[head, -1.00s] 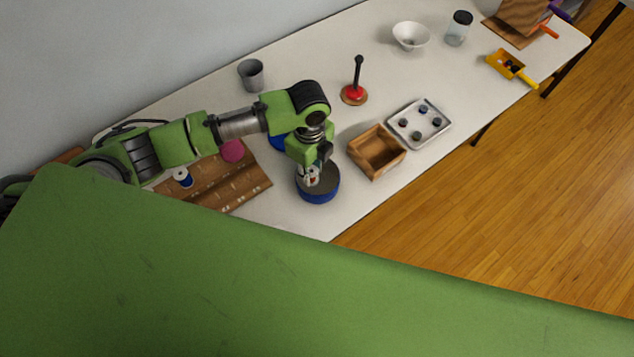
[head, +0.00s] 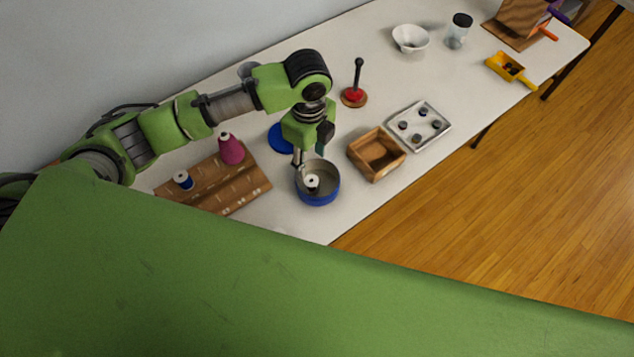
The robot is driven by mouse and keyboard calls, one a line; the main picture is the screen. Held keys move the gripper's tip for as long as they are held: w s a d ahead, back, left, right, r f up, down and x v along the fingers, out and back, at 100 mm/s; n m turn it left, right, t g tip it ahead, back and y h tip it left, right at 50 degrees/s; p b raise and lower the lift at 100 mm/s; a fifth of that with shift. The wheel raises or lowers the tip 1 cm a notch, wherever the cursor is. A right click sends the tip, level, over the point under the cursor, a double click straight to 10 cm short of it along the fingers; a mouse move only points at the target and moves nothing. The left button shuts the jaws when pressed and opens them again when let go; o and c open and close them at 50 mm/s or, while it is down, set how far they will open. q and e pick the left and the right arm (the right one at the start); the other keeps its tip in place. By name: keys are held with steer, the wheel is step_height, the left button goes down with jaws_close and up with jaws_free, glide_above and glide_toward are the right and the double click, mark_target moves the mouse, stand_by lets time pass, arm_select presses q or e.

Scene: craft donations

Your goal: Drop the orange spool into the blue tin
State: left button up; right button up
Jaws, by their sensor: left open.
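The blue tin (head: 318,198) stands open on the table near its front edge. A spool (head: 312,182) sits inside it, showing a pale top end with a dark hole; its thread colour is too small to tell. My left gripper (head: 309,160) points down over the back rim of the tin. Its fingers are apart, above the spool, with nothing held between them. My right gripper is not in view.
A blue lid (head: 279,137) lies behind the tin, partly hidden by my arm. A wooden rack (head: 240,191) with a blue spool (head: 183,180) and a magenta cone (head: 231,149) is left. A wooden box (head: 369,162) and metal tray (head: 445,131) are right.

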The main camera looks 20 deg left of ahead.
arm_select(q)
steer(key=shift+r, duration=2.4)
